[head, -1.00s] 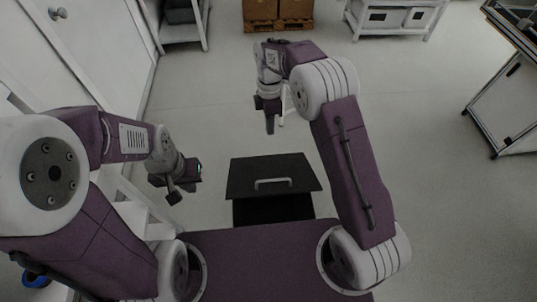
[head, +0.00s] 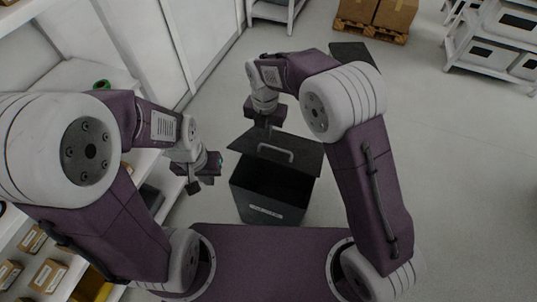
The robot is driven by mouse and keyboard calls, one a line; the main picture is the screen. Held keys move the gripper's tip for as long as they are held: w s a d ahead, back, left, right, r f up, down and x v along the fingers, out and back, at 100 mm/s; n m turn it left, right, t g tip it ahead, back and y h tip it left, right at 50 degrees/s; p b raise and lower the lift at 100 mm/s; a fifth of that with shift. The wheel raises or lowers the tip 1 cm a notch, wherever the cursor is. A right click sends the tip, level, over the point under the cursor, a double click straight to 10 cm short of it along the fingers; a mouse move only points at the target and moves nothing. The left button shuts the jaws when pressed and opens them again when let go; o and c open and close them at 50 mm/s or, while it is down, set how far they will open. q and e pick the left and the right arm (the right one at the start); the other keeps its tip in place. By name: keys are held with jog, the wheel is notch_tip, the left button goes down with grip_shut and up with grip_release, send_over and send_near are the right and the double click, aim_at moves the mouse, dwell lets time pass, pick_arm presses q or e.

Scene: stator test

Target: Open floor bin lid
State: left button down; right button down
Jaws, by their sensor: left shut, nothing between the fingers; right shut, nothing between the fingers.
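A black floor bin (head: 262,214) stands on the floor ahead of my base, with a small light label on its front. Its interior shows dark. Its black lid (head: 304,158), with a light bar handle, stands tilted up at the far side of the opening. My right gripper (head: 264,125) is shut and empty, above the lid's far left edge; I cannot tell if it touches the lid. My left gripper (head: 199,184) is shut and empty, to the left of the bin and apart from it.
White shelves with small cardboard boxes (head: 47,275) run along the left. Brown cartons (head: 392,12) sit on a wooden pallet (head: 372,32) at the back. A white rack (head: 497,45) stands at the back right. The floor to the right is clear.

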jog(key=f, duration=0.4)
jog(key=shift+s+d+f+b, duration=0.1)
jog(key=shift+d+b, duration=0.2)
jog(key=shift+b, duration=0.05)
send_over(268, 155)
notch_tip(268, 155, down, 4)
jog(key=shift+s+a+f, duration=0.1)
jog(key=shift+f, duration=0.1)
jog(key=shift+f+b, duration=0.3)
jog(key=shift+f, duration=0.3)
jog(key=shift+r, duration=0.1)
